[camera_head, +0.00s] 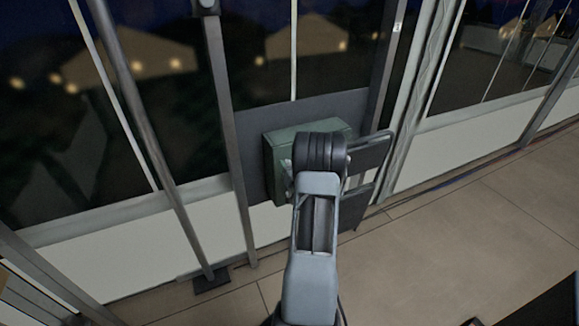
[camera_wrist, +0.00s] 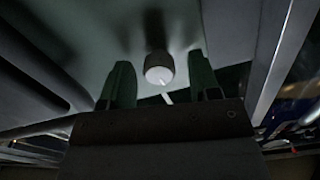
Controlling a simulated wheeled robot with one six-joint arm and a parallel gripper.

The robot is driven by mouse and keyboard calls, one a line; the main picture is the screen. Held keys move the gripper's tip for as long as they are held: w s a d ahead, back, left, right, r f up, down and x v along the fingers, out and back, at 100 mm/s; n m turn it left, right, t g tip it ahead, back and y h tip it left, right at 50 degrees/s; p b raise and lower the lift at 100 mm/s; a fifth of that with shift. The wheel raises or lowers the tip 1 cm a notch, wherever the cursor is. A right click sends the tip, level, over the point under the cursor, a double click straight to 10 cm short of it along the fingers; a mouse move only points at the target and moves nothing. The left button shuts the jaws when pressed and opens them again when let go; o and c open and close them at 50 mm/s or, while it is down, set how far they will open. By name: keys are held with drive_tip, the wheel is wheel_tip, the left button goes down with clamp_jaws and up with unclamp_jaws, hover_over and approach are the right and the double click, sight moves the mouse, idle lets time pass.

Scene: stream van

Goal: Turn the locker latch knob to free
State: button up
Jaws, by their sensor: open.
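The green locker box (camera_head: 275,158) is mounted on a dark panel in the head view, and my arm covers much of its front. In the wrist view, its pale green face (camera_wrist: 95,40) fills the upper part. The latch knob (camera_wrist: 159,68), a short dark cylinder with a light round end, stands out from that face. A short white mark shows just below the knob. My gripper (camera_wrist: 161,78) is open, with one dark green finger on each side of the knob and visible gaps between. I cannot tell how deep the fingers reach along it. The knob is hidden in the head view.
The dark panel (camera_head: 336,104) holds the locker between upright metal posts, one of them (camera_head: 225,130) left of the box. A dark bracket frame (camera_head: 371,153) stands out at the right. Windows are behind.

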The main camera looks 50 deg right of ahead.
drive_tip(key=c, duration=0.9)
drive_tip(key=shift+c, duration=0.2)
drive_tip(key=shift+f+n+b, duration=0.15)
drive_tip(key=shift+n+b, duration=0.15)
drive_tip(key=shift+b, duration=0.35)
drive_tip(key=n+b, duration=0.3)
drive_tip(key=b, duration=0.1)
drive_tip(key=shift+f, duration=0.2)
drive_tip(key=n+b, duration=0.5)
drive_tip(key=b, duration=0.3)
drive_tip(key=shift+a, duration=0.1)
drive_tip(key=n+b, duration=0.5)
drive_tip(key=shift+w+b, duration=0.1)
drive_tip(key=shift+b, duration=0.25)
drive_tip(key=n+b, duration=0.4)
drive_tip(key=shift+r, duration=0.15)
drive_tip(key=shift+r+b, duration=0.1)
drive_tip(key=shift+b, duration=0.3)
